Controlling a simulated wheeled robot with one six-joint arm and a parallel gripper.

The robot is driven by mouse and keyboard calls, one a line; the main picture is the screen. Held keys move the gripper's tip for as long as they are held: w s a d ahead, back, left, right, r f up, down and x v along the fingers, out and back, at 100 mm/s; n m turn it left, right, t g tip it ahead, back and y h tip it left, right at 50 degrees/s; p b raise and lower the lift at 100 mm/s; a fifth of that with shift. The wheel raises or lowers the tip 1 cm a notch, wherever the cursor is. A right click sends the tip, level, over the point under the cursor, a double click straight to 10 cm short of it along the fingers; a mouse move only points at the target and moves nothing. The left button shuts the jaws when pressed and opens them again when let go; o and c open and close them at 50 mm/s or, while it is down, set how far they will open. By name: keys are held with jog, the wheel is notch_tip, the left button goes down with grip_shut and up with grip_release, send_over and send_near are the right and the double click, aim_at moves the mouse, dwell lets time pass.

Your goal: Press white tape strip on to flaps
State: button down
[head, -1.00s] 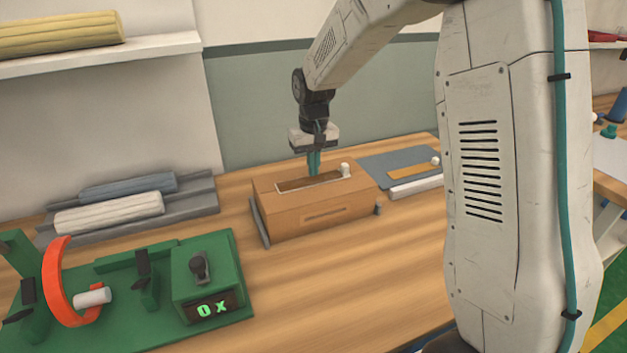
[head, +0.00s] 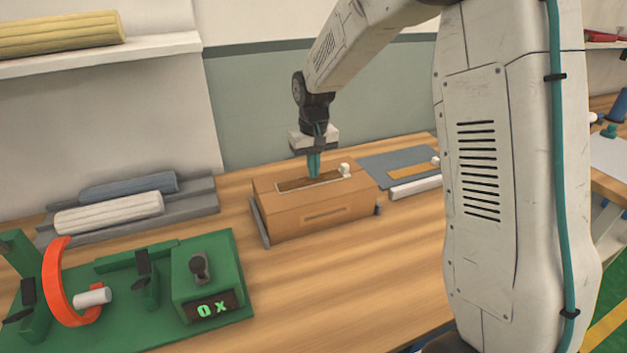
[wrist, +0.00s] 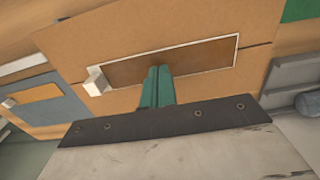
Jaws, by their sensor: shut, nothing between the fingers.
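A closed brown cardboard box (head: 335,209) stands on the wooden bench. On its top lies a brown strip with a white border (head: 335,179), with a small white block (head: 345,169) at its right end. In the wrist view the strip (wrist: 200,61) lies along the seam of the box flaps (wrist: 120,45), and the white block (wrist: 96,82) is at its left end. My gripper (head: 314,176) points down with its green fingers together and empty. The fingertips (wrist: 158,72) are over the middle of the strip. I cannot tell whether they touch it.
A grey mat (head: 385,162) with an orange strip and a white bar (head: 416,187) lies right of the box. A grey tray with rolls (head: 110,213) stands at left. A green fixture with an orange ring (head: 56,285) and a display (head: 215,306) stands front left. The bench in front of the box is clear.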

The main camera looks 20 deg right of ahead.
jog(key=shift+f, duration=0.55)
dwell(0.6)
jog(key=shift+r, duration=3.55)
jog(key=shift+g, duration=0.5)
jog(key=s, duration=0.2)
jog(key=s+f, duration=0.1)
jog(key=s, duration=0.1)
jog(key=shift+f, duration=0.15)
jog(key=s+r, duration=0.2)
jog(key=s, duration=0.8)
jog(key=s+r+t, duration=0.1)
jog(key=s+r, duration=0.2)
jog(key=s, duration=0.8)
jog(key=s+r+t, duration=0.1)
jog(key=s+r, duration=0.2)
jog(key=s, duration=0.8)
jog(key=shift+r, duration=0.25)
